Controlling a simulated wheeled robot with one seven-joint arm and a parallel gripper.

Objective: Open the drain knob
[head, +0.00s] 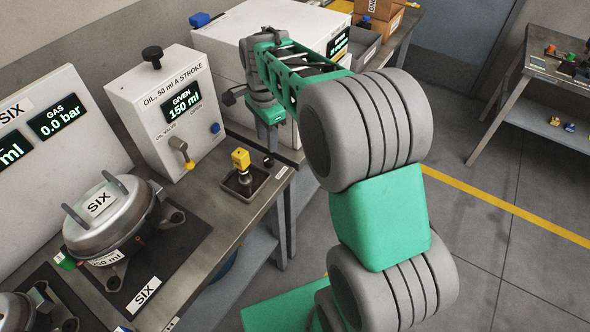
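I cannot tell for sure which part is the drain knob. A small dark knob (268,160) sits at the bench edge beside a shallow square tray (272,181). A yellow-topped fitting (241,160) stands upright in that tray. My gripper (270,128) hangs at the end of my arm, above and behind the tray, in front of a white box. It looks apart from the knob and the fitting. Its fingers are too small and hidden to show whether they are open or shut.
The oil box (135,100), reading 150 ml, has a black top knob, a valve lever (181,152) and a blue button (214,128). A compressor marked SIX (130,212) sits on a dark mat at the left.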

